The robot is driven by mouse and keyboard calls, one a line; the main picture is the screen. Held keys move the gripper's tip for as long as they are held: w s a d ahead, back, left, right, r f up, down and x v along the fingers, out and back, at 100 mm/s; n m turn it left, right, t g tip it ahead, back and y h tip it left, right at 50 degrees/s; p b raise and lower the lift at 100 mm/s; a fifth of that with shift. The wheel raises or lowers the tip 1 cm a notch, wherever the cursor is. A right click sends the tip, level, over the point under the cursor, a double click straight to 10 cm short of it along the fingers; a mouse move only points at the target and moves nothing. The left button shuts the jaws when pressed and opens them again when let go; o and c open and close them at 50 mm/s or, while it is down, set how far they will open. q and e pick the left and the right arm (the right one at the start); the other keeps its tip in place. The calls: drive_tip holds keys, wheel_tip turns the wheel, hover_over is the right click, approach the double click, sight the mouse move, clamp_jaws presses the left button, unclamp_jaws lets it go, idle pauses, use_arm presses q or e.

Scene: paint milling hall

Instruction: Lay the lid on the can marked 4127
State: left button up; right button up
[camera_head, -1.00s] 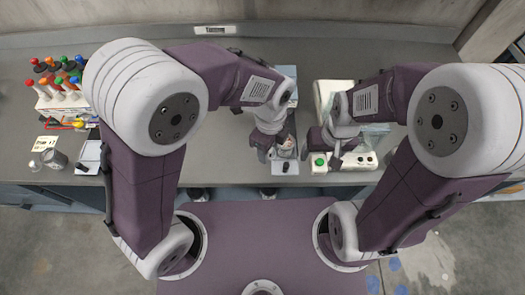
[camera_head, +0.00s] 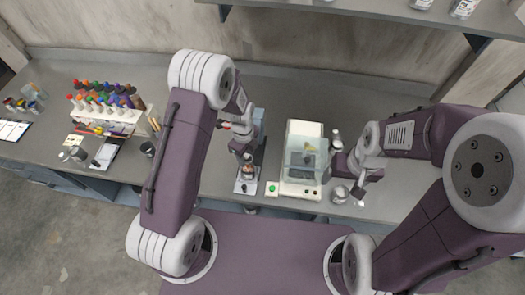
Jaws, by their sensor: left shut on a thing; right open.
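My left gripper (camera_head: 243,150) is over a small stand with a pale base plate (camera_head: 246,187) near the counter's front edge. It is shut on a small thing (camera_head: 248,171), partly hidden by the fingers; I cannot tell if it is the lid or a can. My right gripper (camera_head: 362,187) is open, low over the counter to the right of the white machine. A small metal can (camera_head: 340,194) stands just left of it, apparently outside its jaws. No marking is legible, so I cannot tell which is 4127.
The white machine (camera_head: 301,188) with a clear cover and green button stands between my grippers. A rack of coloured-top bottles (camera_head: 105,115) and a dark cup (camera_head: 147,149) are at left. A shelf (camera_head: 370,10) overhangs the back. Counter at far right is mostly clear.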

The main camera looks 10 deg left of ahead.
sight(247, 160)
use_arm(q)
drive_tip(key=shift+w+a+f, duration=0.15)
drive_tip(key=shift+a+f, duration=0.05)
drive_tip(key=shift+a, duration=0.25)
drive_tip(key=shift+d+f+b, duration=0.4)
drive_tip(key=shift+d+b, duration=0.05)
drive_tip(key=shift+b, duration=0.15)
drive_tip(key=shift+d+f+b, duration=0.15)
drive_tip(key=shift+f+b, duration=0.15)
drive_tip(key=shift+f, duration=0.05)
drive_tip(key=f+b, duration=0.3)
drive_tip(key=f, duration=0.1)
drive_tip(key=shift+a, duration=0.35)
drive_tip(key=shift+f, duration=0.3)
drive_tip(key=shift+d, duration=0.2)
use_arm(e)
wheel_tip(247, 160, down, 5)
drive_tip(key=shift+w+f, duration=0.1)
drive_tip(key=shift+f, duration=0.05)
use_arm(q)
drive_tip(key=shift+a, duration=0.1)
use_arm(e)
drive_tip(key=shift+a, duration=0.1)
